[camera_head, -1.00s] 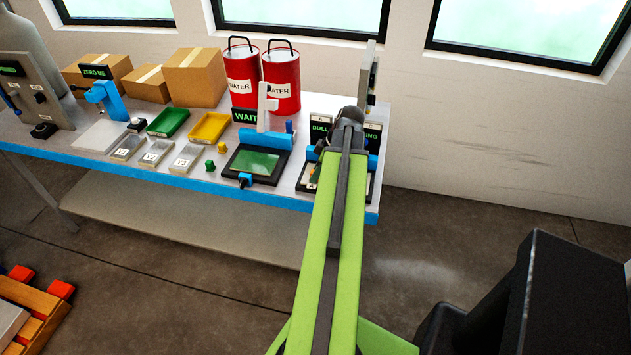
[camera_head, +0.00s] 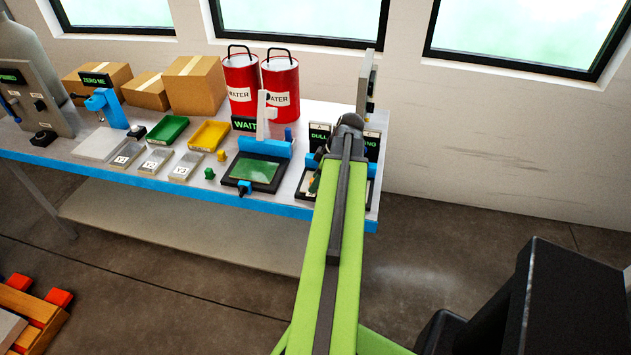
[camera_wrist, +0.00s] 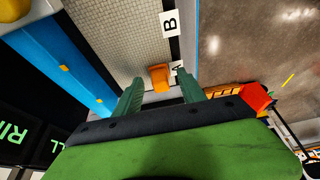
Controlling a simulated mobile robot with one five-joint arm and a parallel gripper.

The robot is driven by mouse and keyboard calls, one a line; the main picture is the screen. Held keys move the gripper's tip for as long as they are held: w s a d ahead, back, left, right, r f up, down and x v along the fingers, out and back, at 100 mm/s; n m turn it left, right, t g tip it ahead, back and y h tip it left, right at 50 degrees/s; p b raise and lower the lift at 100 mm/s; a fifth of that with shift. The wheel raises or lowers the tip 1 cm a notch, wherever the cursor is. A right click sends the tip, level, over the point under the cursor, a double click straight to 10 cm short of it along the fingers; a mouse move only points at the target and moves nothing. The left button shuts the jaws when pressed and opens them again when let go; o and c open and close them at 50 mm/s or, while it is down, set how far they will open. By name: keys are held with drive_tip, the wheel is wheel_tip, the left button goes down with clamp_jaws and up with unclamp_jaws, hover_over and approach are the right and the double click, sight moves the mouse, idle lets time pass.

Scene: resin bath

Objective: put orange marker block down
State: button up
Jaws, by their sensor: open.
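The orange marker block (camera_wrist: 160,77) rests on a pale gridded surface (camera_wrist: 125,35), close to the label A (camera_wrist: 176,68) at its edge. My gripper (camera_wrist: 161,82) is open in the wrist view. Its two green fingers stand on either side of the block, with a visible gap on each side. In the head view my gripper is mostly hidden behind my green arm, over the station at the right end of the bench (camera_head: 335,216). I cannot make out the block there.
A blue bar (camera_wrist: 62,55) runs along the gridded surface. A similar station with a green panel (camera_head: 253,171) stands to the left. Red water cans (camera_head: 281,90) stand behind. A green tray (camera_head: 167,130), a yellow tray (camera_head: 209,135) and small labelled dishes are further left.

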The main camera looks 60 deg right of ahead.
drive_tip(key=p+v, duration=1)
drive_tip(key=v, duration=0.1)
drive_tip(key=shift+r, duration=0.3)
drive_tip(key=w+a+f+m+g, duration=0.1)
drive_tip(key=w+a+g, duration=0.2)
drive_tip(key=w+a, duration=1.65)
drive_tip(key=w+a+m, duration=0.1)
drive_tip(key=w+a, duration=0.2)
drive_tip(key=a, duration=1.3)
drive_tip(key=w+a+m+g+h, duration=0.1)
drive_tip(key=w+a, duration=0.2)
drive_tip(key=a, duration=1.3)
drive_tip(key=shift+w+a+f+m, duration=0.25)
drive_tip(key=shift+f+m, duration=0.05)
drive_tip(key=shift+f, duration=0.15)
